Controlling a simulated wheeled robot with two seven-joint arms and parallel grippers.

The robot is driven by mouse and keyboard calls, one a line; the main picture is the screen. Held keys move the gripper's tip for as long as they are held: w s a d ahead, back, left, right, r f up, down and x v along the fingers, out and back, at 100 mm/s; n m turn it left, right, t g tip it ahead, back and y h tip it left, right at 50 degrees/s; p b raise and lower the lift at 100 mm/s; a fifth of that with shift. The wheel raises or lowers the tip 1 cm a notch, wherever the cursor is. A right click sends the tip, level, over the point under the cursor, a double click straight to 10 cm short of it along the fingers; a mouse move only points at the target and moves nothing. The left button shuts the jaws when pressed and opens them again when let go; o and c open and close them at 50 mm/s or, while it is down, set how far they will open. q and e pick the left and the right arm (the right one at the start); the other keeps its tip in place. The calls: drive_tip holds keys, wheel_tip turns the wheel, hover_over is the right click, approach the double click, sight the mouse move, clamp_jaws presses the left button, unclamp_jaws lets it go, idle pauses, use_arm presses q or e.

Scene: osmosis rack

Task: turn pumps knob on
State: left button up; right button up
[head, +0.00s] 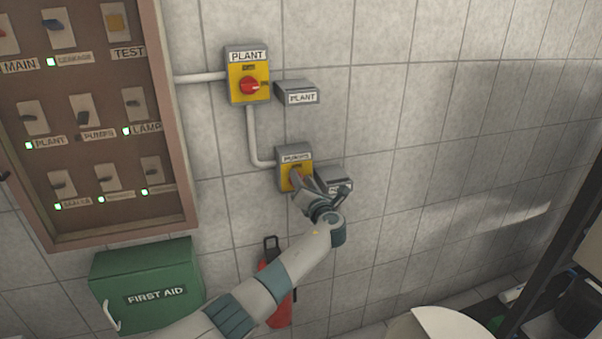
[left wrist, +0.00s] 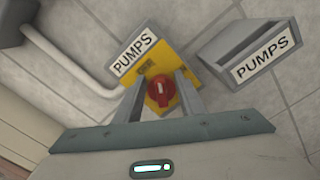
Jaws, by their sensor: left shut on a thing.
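The pumps switch box (head: 284,158) is grey with a yellow plate and hangs on the tiled wall below the plant switch. My left gripper (head: 297,178) reaches it from the lower right and covers its knob in the head view. In the left wrist view the red pumps knob (left wrist: 161,91) sits on the yellow plate (left wrist: 184,56) under the PUMPS label (left wrist: 134,51). My left gripper (left wrist: 160,94) has a finger on each side of the knob and is shut on it. My right gripper is not in view.
The plant switch (head: 248,80) with its red knob is above. Grey labelled boxes (head: 298,93) sit beside both switches. A breaker panel (head: 170,130) is at left, a green first aid box (head: 150,270) below it. A red extinguisher (head: 281,308) hangs behind my left arm.

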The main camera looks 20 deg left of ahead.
use_arm(q)
drive_tip(key=shift+w+d+f+m, duration=0.1)
drive_tip(key=shift+f+m, duration=0.15)
drive_tip(key=shift+m, duration=1.6)
drive_tip(key=shift+w+d+f+m, duration=0.15)
drive_tip(key=shift+f+m, duration=0.15)
drive_tip(key=shift+m, duration=1.6)
drive_tip(key=shift+s+d+f+m, duration=0.1)
drive_tip(key=shift+f+m, duration=0.15)
drive_tip(key=shift+m, duration=1.6)
drive_tip(key=o, duration=1)
drive_tip(key=shift+d, duration=0.15)
